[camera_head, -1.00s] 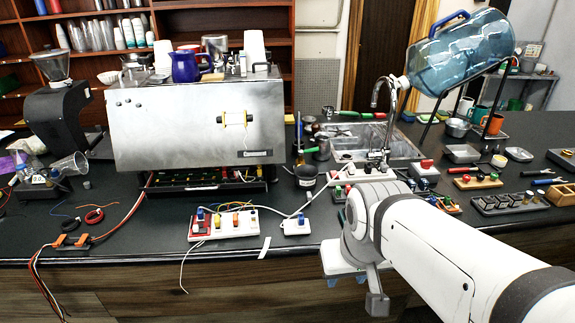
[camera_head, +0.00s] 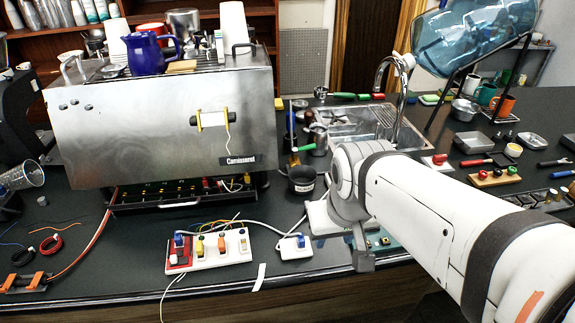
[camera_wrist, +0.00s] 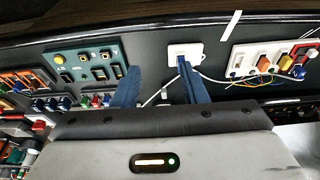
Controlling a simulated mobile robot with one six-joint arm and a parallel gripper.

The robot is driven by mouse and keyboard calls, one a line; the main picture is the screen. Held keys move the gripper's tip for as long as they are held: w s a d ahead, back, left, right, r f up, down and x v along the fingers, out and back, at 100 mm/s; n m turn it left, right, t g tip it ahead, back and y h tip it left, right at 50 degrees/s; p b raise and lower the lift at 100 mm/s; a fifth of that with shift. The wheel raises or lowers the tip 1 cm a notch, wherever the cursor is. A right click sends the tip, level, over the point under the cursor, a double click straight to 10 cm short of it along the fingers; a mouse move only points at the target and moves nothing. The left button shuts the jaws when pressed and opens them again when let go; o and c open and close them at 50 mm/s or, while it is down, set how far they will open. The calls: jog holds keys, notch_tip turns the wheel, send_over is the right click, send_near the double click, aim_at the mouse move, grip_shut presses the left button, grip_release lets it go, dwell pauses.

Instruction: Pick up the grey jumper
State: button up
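My gripper (camera_wrist: 160,86) shows in the wrist view as two blue fingers, spread apart with nothing held between them. I cannot pick out a grey jumper for certain. Small coloured parts (camera_wrist: 60,103) lie at the left of the wrist view, too small to tell apart.
A white strip (camera_head: 210,250) with coloured switches stands before the steel coffee machine (camera_head: 160,120). White cables run from it to the small white block (camera_head: 294,246). A dark cup (camera_head: 301,179) and the sink (camera_head: 350,125) lie behind.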

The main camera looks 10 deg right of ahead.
jog(key=shift+g, duration=0.7)
jog(key=w+f, duration=0.2)
jog(key=w, duration=0.4)
jog(key=w+f, duration=0.2)
jog(key=w, duration=0.5)
jog(key=w+f, duration=0.2)
jog(key=w, duration=0.5)
jog(key=f, duration=0.5)
jog(key=w+f+p, duration=0.1)
jog(key=f, duration=0.1)
jog(key=shift+w+d+f, duration=0.1)
jog(key=shift+d+f, duration=0.1)
jog(key=shift+c, duration=0.3)
grip_shut()
